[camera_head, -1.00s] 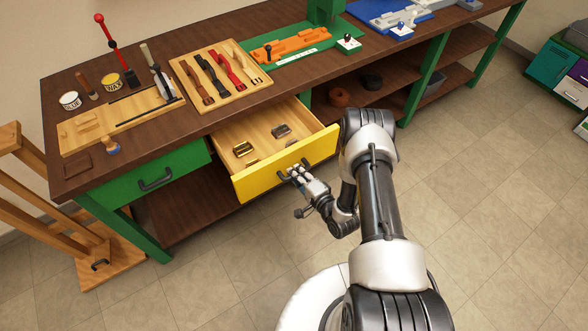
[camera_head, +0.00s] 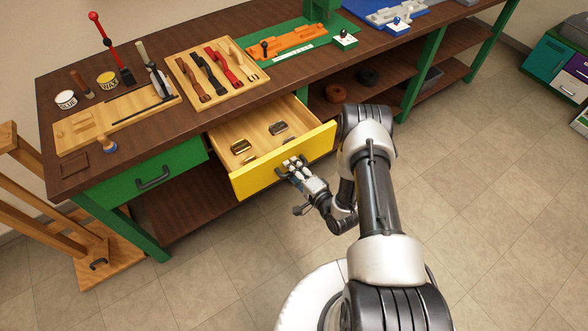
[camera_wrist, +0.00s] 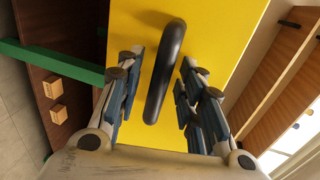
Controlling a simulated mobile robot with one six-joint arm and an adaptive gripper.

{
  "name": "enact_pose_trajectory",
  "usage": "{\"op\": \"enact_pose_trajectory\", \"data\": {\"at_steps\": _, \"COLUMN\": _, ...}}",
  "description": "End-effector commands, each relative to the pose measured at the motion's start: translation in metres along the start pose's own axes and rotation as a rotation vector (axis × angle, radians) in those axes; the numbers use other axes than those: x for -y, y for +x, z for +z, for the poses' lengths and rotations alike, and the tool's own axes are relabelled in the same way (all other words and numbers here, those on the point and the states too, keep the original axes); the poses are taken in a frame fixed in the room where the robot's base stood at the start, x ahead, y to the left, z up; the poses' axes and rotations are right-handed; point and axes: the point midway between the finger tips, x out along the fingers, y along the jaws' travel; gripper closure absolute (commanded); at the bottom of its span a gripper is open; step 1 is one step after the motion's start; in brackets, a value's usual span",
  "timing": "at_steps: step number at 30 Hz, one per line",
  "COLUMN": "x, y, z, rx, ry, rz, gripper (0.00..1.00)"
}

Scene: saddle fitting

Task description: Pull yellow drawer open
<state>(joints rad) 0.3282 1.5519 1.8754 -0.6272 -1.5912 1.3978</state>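The yellow drawer (camera_head: 265,176) stands pulled out from under the workbench, and its wooden inside shows. Its dark bar handle (camera_wrist: 166,70) is on the yellow front. My gripper (camera_head: 294,167) is at the handle. In the wrist view my gripper's two fingers (camera_wrist: 160,92) stand on either side of the handle, with yellow front visible in the gaps. The fingers look open and do not appear to clamp the handle. In the head view the fingers partly hide the handle (camera_head: 281,175).
Small metal pieces, one brassy (camera_head: 240,146) and one dark (camera_head: 278,128), lie in the drawer. A closed green drawer (camera_head: 150,176) is to its left. The workbench top (camera_head: 215,118) carries tools and trays. A wooden stand (camera_head: 88,250) is at left. Floor in front is free.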

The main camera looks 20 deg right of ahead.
Motion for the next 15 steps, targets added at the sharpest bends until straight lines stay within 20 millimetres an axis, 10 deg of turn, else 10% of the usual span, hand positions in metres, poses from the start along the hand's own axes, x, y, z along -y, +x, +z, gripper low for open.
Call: {"op": "enact_pose_trajectory", "data": {"at_steps": 15, "x": 0.0, "y": -0.096, "z": -0.002, "rx": -0.006, "ry": 0.004, "rz": 0.001, "gripper": 0.65}}
